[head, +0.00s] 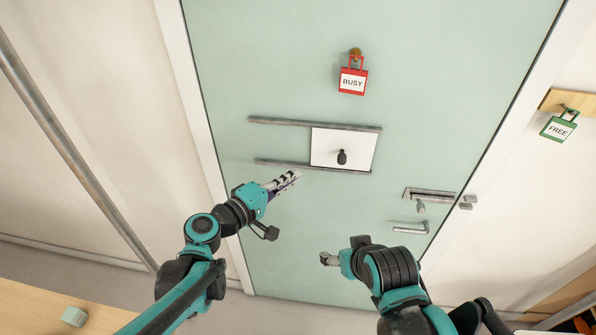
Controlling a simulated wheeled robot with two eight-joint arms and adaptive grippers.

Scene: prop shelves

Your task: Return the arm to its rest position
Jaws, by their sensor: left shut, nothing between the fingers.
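My left arm reaches up from the lower left. Its gripper (286,181) is shut and empty, in front of the pale green door (270,240), below and left of the white sliding panel. I cannot tell whether it touches the door. My right arm is folded at the lower middle right. Its gripper (328,259) points left, and its fingers are mostly hidden and too small to read.
A white panel (325,148) with a black knob sits between two rails. A red BUSY tag (352,82) hangs above it. A green FREE tag (559,126) hangs on the right wall. The door has a lever handle (410,229). A small block (73,316) lies lower left.

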